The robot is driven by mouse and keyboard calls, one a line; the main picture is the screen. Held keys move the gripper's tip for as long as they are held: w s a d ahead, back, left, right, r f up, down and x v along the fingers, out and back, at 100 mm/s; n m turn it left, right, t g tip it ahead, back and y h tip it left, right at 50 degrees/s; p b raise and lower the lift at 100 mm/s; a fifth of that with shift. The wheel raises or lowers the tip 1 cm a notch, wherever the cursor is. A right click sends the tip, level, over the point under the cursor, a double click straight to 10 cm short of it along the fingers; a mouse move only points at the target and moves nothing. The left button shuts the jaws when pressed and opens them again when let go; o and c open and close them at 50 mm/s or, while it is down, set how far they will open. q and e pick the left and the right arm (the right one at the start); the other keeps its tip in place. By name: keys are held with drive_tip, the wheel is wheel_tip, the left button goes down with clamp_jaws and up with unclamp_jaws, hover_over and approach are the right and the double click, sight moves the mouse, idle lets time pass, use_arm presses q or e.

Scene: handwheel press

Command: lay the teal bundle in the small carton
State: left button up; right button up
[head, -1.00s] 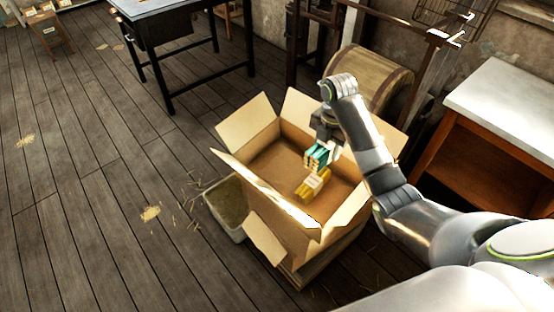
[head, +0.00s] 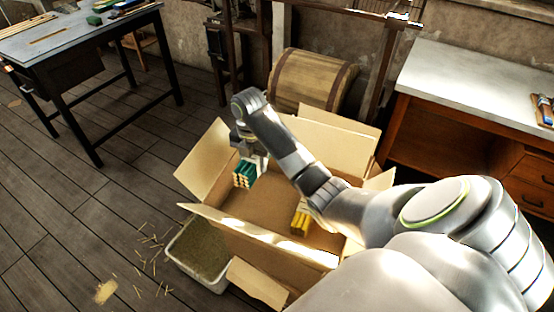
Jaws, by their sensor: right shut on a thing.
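The teal bundle (head: 244,175), a cluster of short sticks with pale ends, is in my right gripper (head: 258,162). My right gripper is shut on it, pointing down over the left part of the open carton (head: 205,162). I cannot tell whether the bundle touches the carton floor. A yellow bundle (head: 300,221) lies inside the carton to the right, partly hidden by my right arm. My arm also hides part of the carton's right side. My left gripper is out of view.
A tub of brown fill (head: 200,250) stands against the carton's left front, with loose straws beside it. A wooden barrel (head: 312,82) is behind. A white-topped bench (head: 480,85) is right, a dark table (head: 75,35) back left. Carton flaps stand open around its mouth.

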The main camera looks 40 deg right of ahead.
wheel_tip(320, 180, down, 9)
drive_tip(key=shift+f+p, duration=0.15)
drive_tip(key=shift+p, duration=0.2)
drive_tip(key=shift+f, duration=0.45)
drive_tip(key=shift+f, duration=0.6)
drive_tip(key=o, duration=1.1)
drive_tip(key=shift+r, duration=0.1)
